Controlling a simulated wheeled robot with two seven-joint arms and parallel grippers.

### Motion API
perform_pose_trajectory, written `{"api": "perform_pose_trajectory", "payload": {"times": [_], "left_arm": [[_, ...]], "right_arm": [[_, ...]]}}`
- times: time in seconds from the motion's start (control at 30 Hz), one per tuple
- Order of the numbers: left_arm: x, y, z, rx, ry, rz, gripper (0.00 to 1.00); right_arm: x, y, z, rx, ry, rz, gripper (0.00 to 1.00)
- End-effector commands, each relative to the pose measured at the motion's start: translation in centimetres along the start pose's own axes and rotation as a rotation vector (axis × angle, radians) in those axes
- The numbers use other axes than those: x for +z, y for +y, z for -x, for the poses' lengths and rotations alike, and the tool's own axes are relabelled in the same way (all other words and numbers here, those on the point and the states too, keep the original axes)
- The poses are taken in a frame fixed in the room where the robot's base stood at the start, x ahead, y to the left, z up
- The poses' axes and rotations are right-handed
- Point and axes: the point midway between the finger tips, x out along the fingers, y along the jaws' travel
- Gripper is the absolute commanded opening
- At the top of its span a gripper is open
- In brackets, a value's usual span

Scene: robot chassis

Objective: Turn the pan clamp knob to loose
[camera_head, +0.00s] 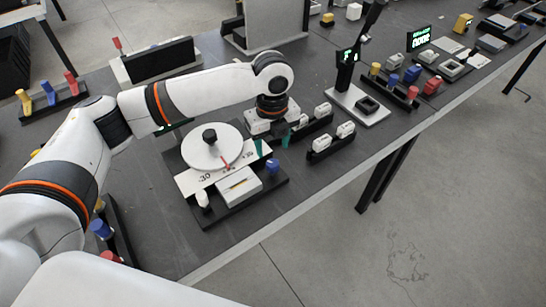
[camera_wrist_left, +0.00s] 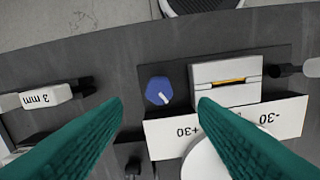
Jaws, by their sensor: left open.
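The pan clamp knob (camera_head: 273,166) is a small blue knob at the right corner of a black base plate (camera_head: 235,209). In the left wrist view the blue knob (camera_wrist_left: 156,88) shows a white pointer mark aimed toward the lower right. My left gripper (camera_head: 271,146) reaches over the plate, with its teal fingers close to the knob. In the left wrist view its two fingers (camera_wrist_left: 160,102) are spread apart, with the knob between and just beyond the tips. The gripper is empty. My right gripper is not in view.
A round white pan (camera_head: 212,152) with a black top knob stands on the same plate, behind a white scale marked 30. A white block (camera_head: 239,186) sits beside the blue knob. Racks of white blocks (camera_head: 331,142) stand right of the gripper. The table's front edge is close.

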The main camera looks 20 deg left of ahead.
Motion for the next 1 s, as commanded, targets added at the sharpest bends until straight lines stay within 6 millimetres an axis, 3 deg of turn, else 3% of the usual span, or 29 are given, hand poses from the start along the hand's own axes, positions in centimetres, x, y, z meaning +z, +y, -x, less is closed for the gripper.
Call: {"api": "perform_pose_trajectory", "payload": {"times": [0.1,0.3,0.73,0.77,1.0], "left_arm": [[0.0,0.0,-2.4,-0.002,-0.001,0.001,0.54],[0.1,0.0,-5.3,0.000,-0.001,0.001,0.54],[0.1,0.0,-6.5,0.002,0.001,0.000,0.54],[0.1,0.1,-6.5,0.002,0.001,0.000,0.52],[0.0,0.1,-6.5,0.002,0.001,0.000,0.13]], "right_arm": [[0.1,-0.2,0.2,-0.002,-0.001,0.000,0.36],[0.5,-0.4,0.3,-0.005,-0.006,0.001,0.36],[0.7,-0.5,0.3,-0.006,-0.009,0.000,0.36],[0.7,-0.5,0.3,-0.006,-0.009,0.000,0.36],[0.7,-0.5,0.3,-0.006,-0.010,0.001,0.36]]}}
